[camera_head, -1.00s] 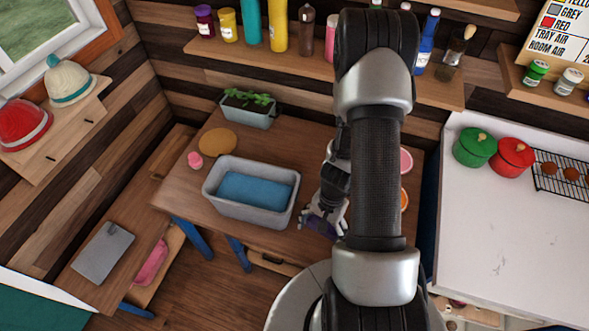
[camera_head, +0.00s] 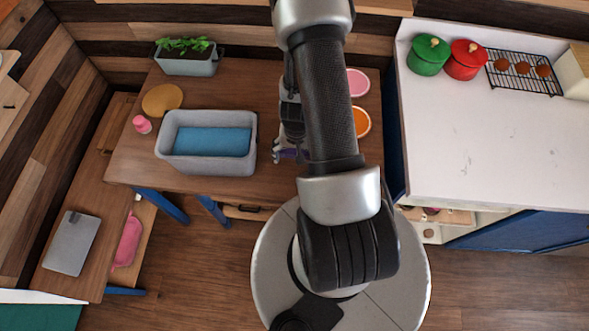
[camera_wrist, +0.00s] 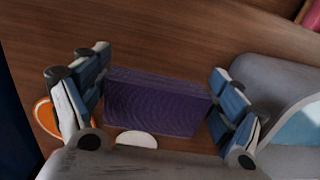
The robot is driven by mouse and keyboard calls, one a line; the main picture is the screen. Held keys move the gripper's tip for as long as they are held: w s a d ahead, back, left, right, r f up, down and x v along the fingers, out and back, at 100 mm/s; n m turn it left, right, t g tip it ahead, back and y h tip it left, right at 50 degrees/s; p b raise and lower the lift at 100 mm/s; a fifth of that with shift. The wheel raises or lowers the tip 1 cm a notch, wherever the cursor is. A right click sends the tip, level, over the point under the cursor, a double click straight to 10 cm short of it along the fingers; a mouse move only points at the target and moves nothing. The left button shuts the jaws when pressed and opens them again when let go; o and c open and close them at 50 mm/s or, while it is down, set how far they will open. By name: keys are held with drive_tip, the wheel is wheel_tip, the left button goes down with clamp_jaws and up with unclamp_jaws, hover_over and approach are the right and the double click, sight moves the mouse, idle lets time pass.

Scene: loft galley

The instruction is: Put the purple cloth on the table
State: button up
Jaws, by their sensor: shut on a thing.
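The purple cloth (camera_wrist: 158,102) is a folded, block-like bundle between the two fingers of my gripper (camera_wrist: 160,105) in the wrist view. The fingers are shut on its two ends. In the head view my gripper (camera_head: 290,152) is over the right part of the wooden table (camera_head: 235,88), just right of the grey tub; a little of the purple cloth (camera_head: 293,156) shows there. My arm hides part of the table. I cannot tell whether the cloth touches the tabletop.
The grey tub (camera_head: 166,155) with blue contents stands close left of my gripper. An orange round dish (camera_head: 362,122) and a pink one (camera_head: 357,82) are to the right. A planter (camera_head: 187,65) stands at the back. Bare tabletop lies between planter and tub.

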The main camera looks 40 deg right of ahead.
wheel_tip(320, 180, down, 13)
drive_tip(key=b, duration=1.1)
drive_tip(key=shift+b, duration=0.4)
drive_tip(key=shift+r, duration=0.1)
drive_tip(key=o, duration=1)
drive_tip(key=shift+r, duration=0.1)
